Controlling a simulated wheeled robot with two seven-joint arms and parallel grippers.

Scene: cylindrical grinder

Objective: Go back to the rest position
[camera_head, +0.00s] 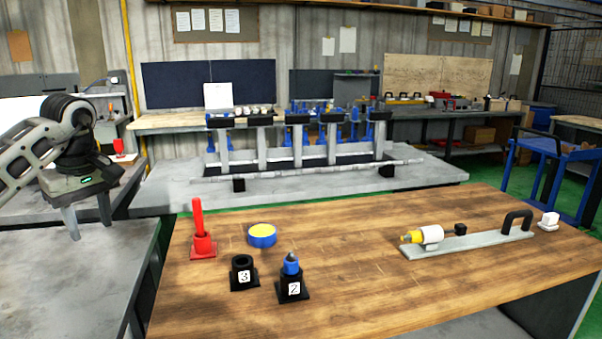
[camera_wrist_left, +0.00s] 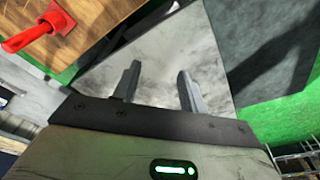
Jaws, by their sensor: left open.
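My left gripper (camera_head: 88,215) is open and empty at the left of the head view. It hangs above the grey surface left of the wooden table, apart from everything on it. In the left wrist view its two fingers (camera_wrist_left: 157,88) stand apart with nothing between them. My right gripper is not in view.
The wooden table (camera_head: 365,265) holds a red tool in a red holder (camera_head: 203,247), a blue and yellow disc (camera_head: 262,235), black holders marked 3 (camera_head: 243,274) and 2 (camera_head: 293,290), and a grey plate with a handle (camera_head: 470,241). A grey surface (camera_head: 75,285) lies below my left gripper.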

